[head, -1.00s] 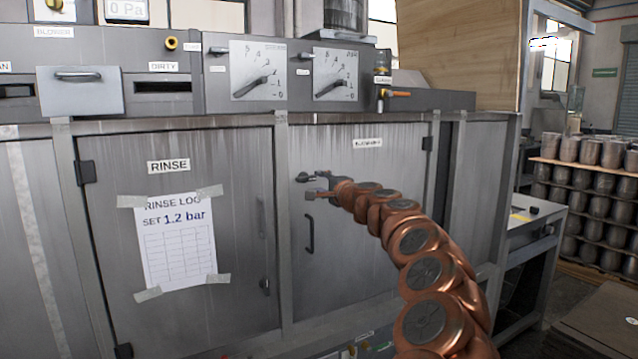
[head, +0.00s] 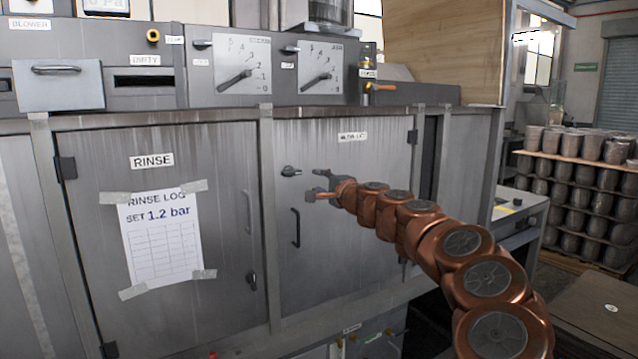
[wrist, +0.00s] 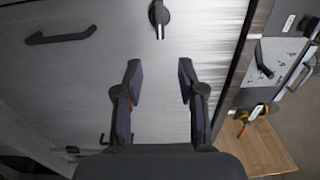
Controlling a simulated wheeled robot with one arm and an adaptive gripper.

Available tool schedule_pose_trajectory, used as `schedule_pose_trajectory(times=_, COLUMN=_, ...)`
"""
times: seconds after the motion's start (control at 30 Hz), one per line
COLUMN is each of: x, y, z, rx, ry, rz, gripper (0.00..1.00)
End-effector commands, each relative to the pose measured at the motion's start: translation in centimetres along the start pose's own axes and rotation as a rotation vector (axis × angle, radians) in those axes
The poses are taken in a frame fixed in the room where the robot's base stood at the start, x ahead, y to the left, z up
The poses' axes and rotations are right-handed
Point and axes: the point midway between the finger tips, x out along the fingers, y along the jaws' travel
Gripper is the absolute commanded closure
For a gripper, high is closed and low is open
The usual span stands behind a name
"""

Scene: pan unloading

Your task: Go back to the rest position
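My gripper (head: 322,194) is in front of the right cabinet door (head: 330,250) in the head view, at the end of my copper-coloured arm. In the wrist view my gripper (wrist: 158,85) has its two dark fingers spread apart with nothing between them. The grey door surface (wrist: 90,85) lies beyond the fingers. A dark rotary latch (wrist: 158,15) is on the door ahead of the fingertips, apart from them. The door's black bar handle (head: 295,228) is below and left of my gripper in the head view. The door looks shut.
The left door carries a RINSE label (head: 152,161) and a taped rinse log sheet (head: 162,240). Two dials (head: 243,65) sit above the doors. A rack of grey cups (head: 580,190) stands at the right. Low hoses and fittings (head: 365,335) show below the cabinet.

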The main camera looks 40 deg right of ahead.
Motion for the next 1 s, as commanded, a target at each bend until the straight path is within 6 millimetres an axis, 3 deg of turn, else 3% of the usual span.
schedule_pose_trajectory(times=0.47, x=0.0, y=0.0, z=0.1, rx=-0.001, ry=-0.002, rz=0.001, gripper=0.6)
schedule_pose_trajectory(times=0.57, x=0.0, y=-0.4, z=1.4, rx=-0.016, ry=-0.027, rz=0.001, gripper=0.6)
schedule_pose_trajectory(times=0.67, x=-0.1, y=-1.2, z=4.9, rx=-0.06, ry=-0.098, rz=0.005, gripper=0.6)
schedule_pose_trajectory(times=0.83, x=-1.6, y=-2.1, z=14.6, rx=-0.19, ry=-0.293, rz=0.032, gripper=0.6)
schedule_pose_trajectory(times=1.0, x=-5.1, y=-1.3, z=24.5, rx=-0.349, ry=-0.504, rz=0.082, gripper=0.6)
